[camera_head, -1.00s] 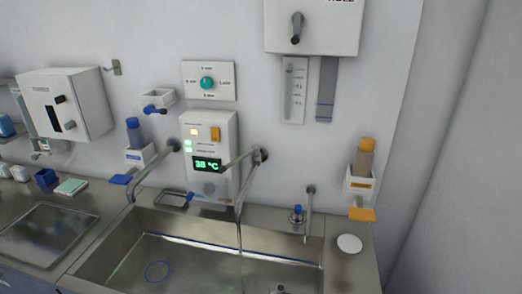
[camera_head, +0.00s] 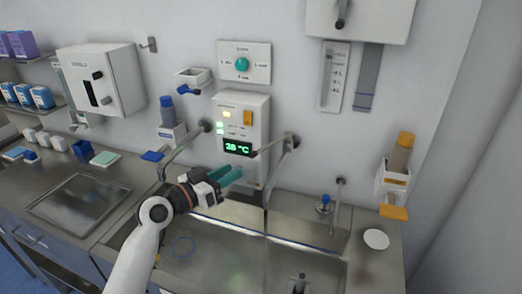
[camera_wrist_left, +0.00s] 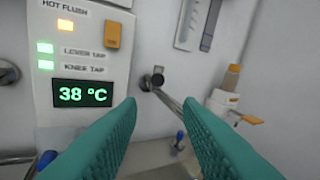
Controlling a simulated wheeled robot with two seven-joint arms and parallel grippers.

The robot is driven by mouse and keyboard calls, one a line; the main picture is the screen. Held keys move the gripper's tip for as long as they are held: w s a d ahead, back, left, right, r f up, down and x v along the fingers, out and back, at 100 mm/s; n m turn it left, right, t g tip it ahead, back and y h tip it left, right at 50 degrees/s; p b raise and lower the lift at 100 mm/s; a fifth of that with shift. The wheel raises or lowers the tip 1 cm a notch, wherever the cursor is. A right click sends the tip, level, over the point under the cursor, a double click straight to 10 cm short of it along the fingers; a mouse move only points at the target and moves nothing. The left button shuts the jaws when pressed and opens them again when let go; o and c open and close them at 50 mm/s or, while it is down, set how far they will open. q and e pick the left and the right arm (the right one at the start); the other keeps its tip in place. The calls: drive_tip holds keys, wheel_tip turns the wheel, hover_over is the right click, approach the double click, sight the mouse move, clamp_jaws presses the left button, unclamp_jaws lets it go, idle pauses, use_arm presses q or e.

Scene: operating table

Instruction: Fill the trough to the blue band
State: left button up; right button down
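The steel trough (camera_head: 225,262) lies below the wall panel in the head view, with a thin blue band (camera_head: 315,249) along its back wall. My left gripper (camera_head: 233,175) is above the trough's back edge, left of the spout. Its teal fingers are apart and empty in the left wrist view (camera_wrist_left: 160,125), with the tap's lever (camera_wrist_left: 168,100) beyond the gap. My right gripper is not in view.
The panel (camera_head: 255,108) reads 38 °C with lit lamps. A second curved spout (camera_head: 185,147) is behind my left arm. An orange-capped bottle (camera_head: 402,150) hangs at right; a white disc (camera_head: 376,239) lies on the right ledge. A steel counter (camera_head: 75,205) extends left.

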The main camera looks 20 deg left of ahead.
sight(253, 154)
use_arm(q)
drive_tip(key=p+x, duration=0.1)
drive_tip(key=x, duration=0.2)
drive_tip(key=r+p+x, duration=0.1)
drive_tip(key=x, duration=0.3)
drive_tip(key=p+x, duration=0.1)
drive_tip(key=x, duration=0.3)
drive_tip(key=shift+w+a+r+p, duration=0.2)
drive_tip(key=shift+a+r+p, duration=0.05)
drive_tip(key=shift+p, duration=0.15)
drive_tip(key=shift+w+d+f, duration=0.1)
drive_tip(key=shift+w+d, duration=0.15)
drive_tip(key=shift+w, duration=0.15)
clamp_jaws()
